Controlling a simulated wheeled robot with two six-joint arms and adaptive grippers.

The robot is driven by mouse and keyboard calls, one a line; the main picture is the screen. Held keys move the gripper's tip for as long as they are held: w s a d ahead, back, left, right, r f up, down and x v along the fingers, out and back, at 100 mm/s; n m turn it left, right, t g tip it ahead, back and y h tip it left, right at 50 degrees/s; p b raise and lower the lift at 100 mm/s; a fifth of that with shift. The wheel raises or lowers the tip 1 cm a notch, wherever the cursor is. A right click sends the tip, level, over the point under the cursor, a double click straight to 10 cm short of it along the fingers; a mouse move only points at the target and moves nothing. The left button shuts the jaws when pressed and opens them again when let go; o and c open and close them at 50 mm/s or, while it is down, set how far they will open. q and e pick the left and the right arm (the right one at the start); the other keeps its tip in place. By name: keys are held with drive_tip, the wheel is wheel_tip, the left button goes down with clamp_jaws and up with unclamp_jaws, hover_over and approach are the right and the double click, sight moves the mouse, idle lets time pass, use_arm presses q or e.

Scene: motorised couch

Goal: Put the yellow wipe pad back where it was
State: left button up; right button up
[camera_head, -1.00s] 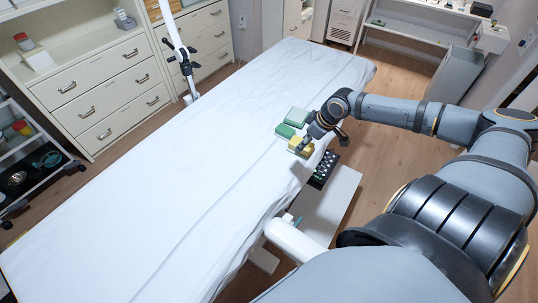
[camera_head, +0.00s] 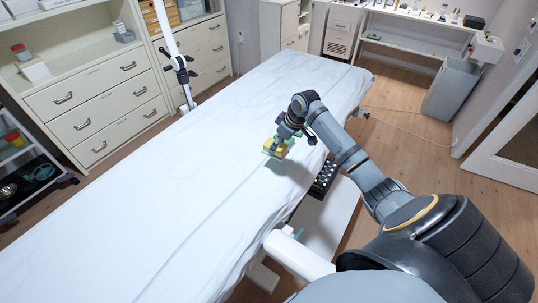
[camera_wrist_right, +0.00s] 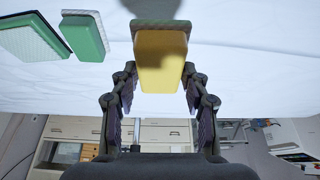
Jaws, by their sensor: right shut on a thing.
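The yellow wipe pad (camera_head: 276,150) is held in my right gripper (camera_head: 284,142) over the white-covered couch (camera_head: 170,190). In the right wrist view the pad (camera_wrist_right: 160,58) sits between the two dark fingers, which close on its sides. A dark shade lies across one end of it. Two green pads, one smaller (camera_wrist_right: 85,36) and one larger (camera_wrist_right: 32,38), lie on the sheet to the left in that view, apart from the yellow pad. In the head view the arm mostly hides them. I cannot tell the pad's exact height above the sheet. My left gripper is not in view.
A dark tray of small items (camera_head: 323,180) sits on a white shelf beside the couch's right edge. A white stand pole (camera_head: 172,45) rises at the couch's far left edge. Drawer cabinets (camera_head: 100,100) line the left. Most of the couch top is clear.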

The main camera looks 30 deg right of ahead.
drive_tip(key=w+f, duration=0.1)
drive_tip(key=f, duration=0.1)
drive_tip(key=w+a+f, duration=0.1)
drive_tip(key=w+f, duration=0.1)
drive_tip(key=shift+w+f, duration=0.2)
drive_tip(key=shift+f, duration=0.1)
drive_tip(key=f, duration=0.2)
drive_tip(key=f+p, duration=0.1)
drive_tip(key=shift+w+a+f, duration=0.15)
drive_tip(key=shift+a, duration=0.1)
drive_tip(key=shift+d+f, duration=0.1)
drive_tip(key=shift+f, duration=0.1)
drive_tip(key=shift+f, duration=0.1)
drive_tip(key=o, duration=1.1)
drive_tip(key=v, duration=1.2)
